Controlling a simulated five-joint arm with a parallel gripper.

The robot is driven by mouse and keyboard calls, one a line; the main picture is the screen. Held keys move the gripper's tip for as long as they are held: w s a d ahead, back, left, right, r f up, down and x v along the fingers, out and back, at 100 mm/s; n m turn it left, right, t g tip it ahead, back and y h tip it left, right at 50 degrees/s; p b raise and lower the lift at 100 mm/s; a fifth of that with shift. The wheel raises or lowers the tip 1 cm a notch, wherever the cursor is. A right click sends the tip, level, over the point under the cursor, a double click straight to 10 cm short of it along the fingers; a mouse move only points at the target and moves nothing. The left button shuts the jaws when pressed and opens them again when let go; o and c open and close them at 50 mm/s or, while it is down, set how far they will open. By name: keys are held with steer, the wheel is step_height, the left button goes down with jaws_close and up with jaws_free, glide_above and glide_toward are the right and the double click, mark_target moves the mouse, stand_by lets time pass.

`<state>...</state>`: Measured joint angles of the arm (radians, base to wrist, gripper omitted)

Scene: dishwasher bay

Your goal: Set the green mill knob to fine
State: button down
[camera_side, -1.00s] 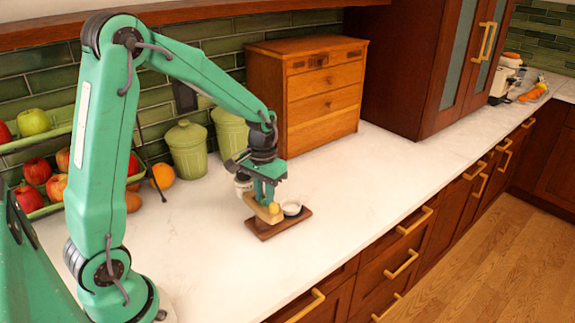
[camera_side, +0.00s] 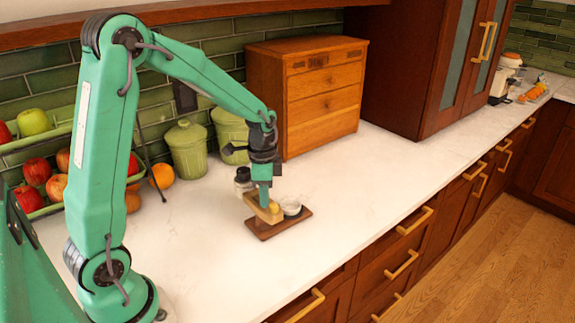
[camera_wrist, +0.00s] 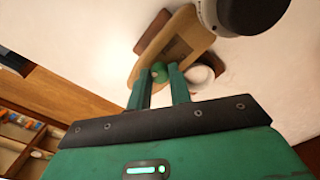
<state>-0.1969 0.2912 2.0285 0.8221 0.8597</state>
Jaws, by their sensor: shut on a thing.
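The mill is a pale wooden body (camera_side: 262,209) on a dark brown base board (camera_side: 268,229), upright on the counter. In the wrist view the pale body (camera_wrist: 183,42) lies just beyond my fingers. The green knob (camera_wrist: 159,70) shows between my fingertips, partly covered by them. My gripper (camera_wrist: 161,78) is shut on this knob; in the side view my gripper (camera_side: 264,197) reaches down to the mill from above. A small round yellow part (camera_side: 274,208) shows on the mill's near side. I cannot read any fine or coarse mark or the knob's setting.
A small white cup (camera_side: 291,206) sits on the board at the mill's right. A white jar with a black lid (camera_side: 243,179) stands close behind. Green canisters (camera_side: 187,148) and a wooden drawer box (camera_side: 318,95) are farther back. The counter to the right is clear.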

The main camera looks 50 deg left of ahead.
steer(key=shift+m, duration=0.8)
steer(key=c, duration=1.3)
jaws_free()
steer(key=shift+r, duration=3.95)
